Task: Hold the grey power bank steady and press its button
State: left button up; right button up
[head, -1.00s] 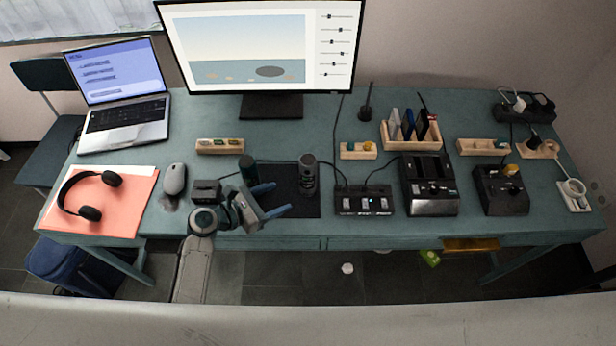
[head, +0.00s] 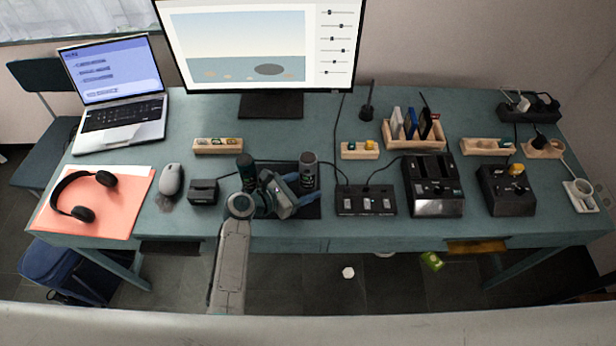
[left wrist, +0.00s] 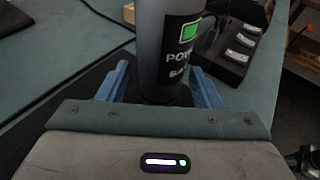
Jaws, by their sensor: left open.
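The grey power bank (head: 309,168) is an upright cylinder on the dark mat, right of my left gripper (head: 300,183). In the left wrist view the power bank (left wrist: 165,45) fills the upper middle. Its label partly reads "POWER" and "BANK", below a bright green square (left wrist: 189,31) that may be the button. My left gripper (left wrist: 160,80) is open, with one blue finger on each side of the lower power bank. A gap shows at the left finger; contact at the right finger is unclear. The top is cut off in the wrist view.
A small black box (head: 203,191) and a mouse (head: 171,179) lie farther left. A black switch box (head: 365,200) with cables is close on the right. A monitor (head: 272,104) stands behind.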

pick_arm(q)
jog(key=shift+d, duration=0.1)
jog(key=shift+c, duration=0.5)
jog(key=c, duration=0.6)
pick_arm(e)
grip_shut()
dwell(0.9)
